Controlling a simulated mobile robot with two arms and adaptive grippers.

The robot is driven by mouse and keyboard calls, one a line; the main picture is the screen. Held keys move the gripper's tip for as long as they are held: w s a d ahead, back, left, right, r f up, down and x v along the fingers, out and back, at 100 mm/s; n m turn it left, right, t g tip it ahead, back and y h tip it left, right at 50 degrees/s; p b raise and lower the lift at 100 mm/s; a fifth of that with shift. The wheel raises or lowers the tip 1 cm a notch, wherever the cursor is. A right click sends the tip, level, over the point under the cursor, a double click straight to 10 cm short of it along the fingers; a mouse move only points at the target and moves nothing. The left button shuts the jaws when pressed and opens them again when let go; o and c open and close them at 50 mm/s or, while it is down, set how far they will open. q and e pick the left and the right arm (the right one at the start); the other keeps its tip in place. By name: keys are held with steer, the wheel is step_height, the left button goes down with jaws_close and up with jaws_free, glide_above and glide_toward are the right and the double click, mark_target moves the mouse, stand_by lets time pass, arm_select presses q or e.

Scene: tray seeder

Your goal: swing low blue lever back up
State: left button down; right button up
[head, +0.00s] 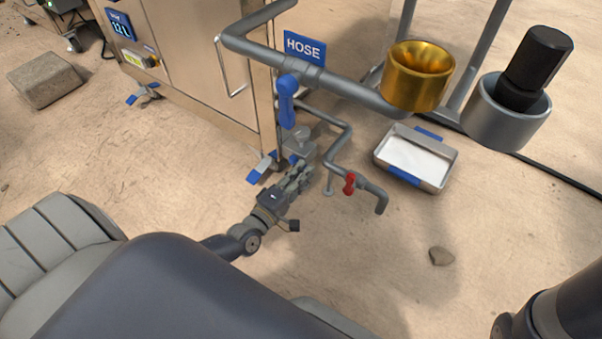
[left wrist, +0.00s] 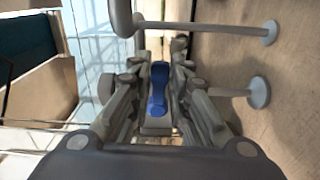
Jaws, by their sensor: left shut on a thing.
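My left gripper (head: 300,172) reaches in from the lower left to the low pipework beside the cabinet. The left wrist view shows a blue lever (left wrist: 158,88) lying between its fingers, and the gripper is shut on it. Another blue lever (head: 287,100) stands upright higher up, under the blue HOSE sign (head: 304,47), apart from the gripper. My right gripper is out of view; only part of my right arm shows at the lower right.
A red valve handle (head: 349,184) sits on the low pipe, right of my left gripper. A metal tray (head: 441,181), a brass funnel (head: 418,75) and a grey cup (head: 506,122) are farther right. The cabinet (head: 205,70) stands behind. A stone (head: 441,257) lies on open ground.

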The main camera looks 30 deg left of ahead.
arm_select(q)
steer(key=shift+r+n, duration=0.1)
steer(key=shift+n, duration=0.3)
steer(key=c, duration=1.5)
jaws_free()
steer(key=shift+s, duration=0.1)
steer(key=s, duration=0.8)
steer(key=s+a, duration=0.1)
steer(key=s, duration=0.3)
steer(key=shift+w+r, duration=0.1)
